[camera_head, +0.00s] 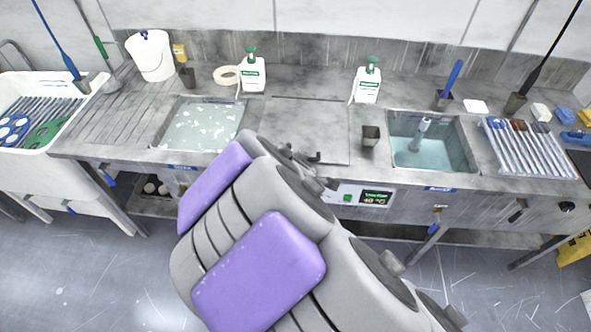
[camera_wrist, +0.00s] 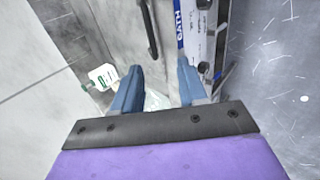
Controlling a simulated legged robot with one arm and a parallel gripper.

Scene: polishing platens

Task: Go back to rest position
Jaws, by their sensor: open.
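In the wrist view my gripper (camera_wrist: 158,88) is open, its two blue fingers apart with nothing between them that I can see held. Behind the fingers lies a pale patch that looks like the foamy basin. In the head view my arm, grey with purple pads, rises across the lower middle in front of the steel bench (camera_head: 300,125). The gripper's fingertips cannot be made out in the head view. A white bottle with a green label (camera_wrist: 103,77) shows left of the fingers in the wrist view.
The bench holds a foamy basin (camera_head: 203,128), a water basin (camera_head: 432,150), two green-topped pump bottles (camera_head: 253,75) (camera_head: 367,84), a white bucket (camera_head: 151,57) and a ribbed rack (camera_head: 528,147). A white sink (camera_head: 25,150) stands at left. The grey floor (camera_head: 90,265) is open in front.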

